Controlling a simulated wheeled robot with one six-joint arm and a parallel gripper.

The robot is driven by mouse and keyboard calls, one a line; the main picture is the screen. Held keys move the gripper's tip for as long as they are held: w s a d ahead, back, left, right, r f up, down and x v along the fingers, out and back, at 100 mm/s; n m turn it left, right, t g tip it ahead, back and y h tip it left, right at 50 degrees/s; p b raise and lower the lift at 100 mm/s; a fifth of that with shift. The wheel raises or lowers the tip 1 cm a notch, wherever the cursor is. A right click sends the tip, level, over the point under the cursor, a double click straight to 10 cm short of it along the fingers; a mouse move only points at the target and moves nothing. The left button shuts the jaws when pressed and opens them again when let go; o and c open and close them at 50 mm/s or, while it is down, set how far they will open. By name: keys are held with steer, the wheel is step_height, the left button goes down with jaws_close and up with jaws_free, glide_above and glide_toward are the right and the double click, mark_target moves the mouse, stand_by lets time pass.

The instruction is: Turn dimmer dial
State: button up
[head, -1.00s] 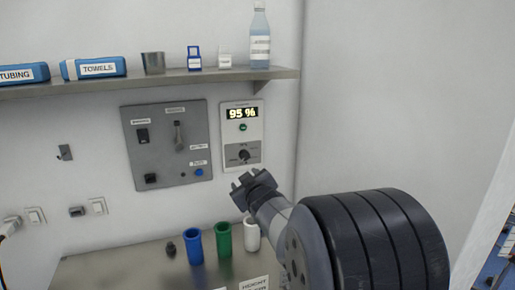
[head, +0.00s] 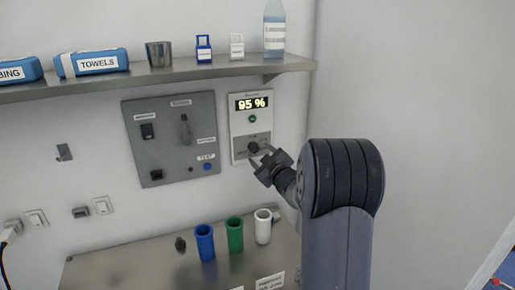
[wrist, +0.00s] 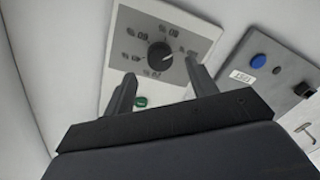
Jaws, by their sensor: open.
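The dimmer panel (head: 251,104) is a pale wall plate whose display reads 95 %, with a green button (head: 253,119) below it. The black dimmer dial (head: 254,147) sits low on the panel. In the wrist view the dial (wrist: 160,55) shows whole on a grey field with printed numbers, and a light pointer mark on it. My gripper (head: 262,160) is open just in front of the dial's lower right. In the wrist view its two fingers (wrist: 160,85) point toward the panel, with the dial beyond and between them; I see no contact.
A grey switch panel (head: 171,140) with a blue button is left of the dimmer. A steel shelf (head: 190,78) with a bottle (head: 274,28) juts out above. Blue, green and white tubes (head: 235,236) stand on the counter below. The wall at right is bare.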

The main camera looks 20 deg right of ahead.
mark_target(255, 149)
steer(key=shift+w+a+p, duration=0.15)
steer(key=shift+w+p, duration=0.25)
steer(key=shift+w, duration=1.3)
steer(key=shift+c, duration=0.3)
steer(key=c, duration=0.9)
